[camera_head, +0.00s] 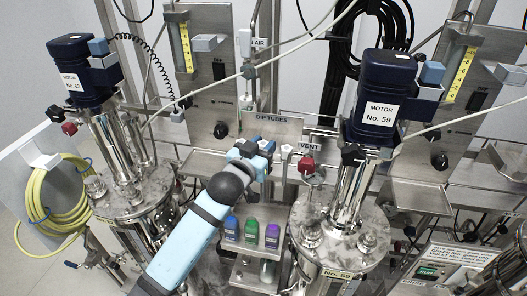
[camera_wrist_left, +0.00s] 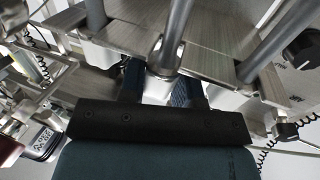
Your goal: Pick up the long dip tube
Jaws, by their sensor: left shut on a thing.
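My left gripper (camera_head: 262,152) is at the rack below the DIP TUBES sign (camera_head: 273,121). In the left wrist view, its two dark blue fingers (camera_wrist_left: 163,82) are shut on a grey metal tube (camera_wrist_left: 174,42), which passes between them at a steel bracket. I cannot tell its full length, and its far end is out of view. Other grey rods stand on either side of it, at the left (camera_wrist_left: 95,16) and right (camera_wrist_left: 268,42). In the head view the arm and gripper hide most of the tubes. My right gripper is not in view.
Motor No. 52 (camera_head: 76,72) and motor No. 59 (camera_head: 381,95) stand on steel vessels left and right of the rack. A red-knobbed vent valve (camera_head: 306,165) is close to the gripper's right. Green, blue and purple bottles (camera_head: 251,230) stand on a shelf below.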

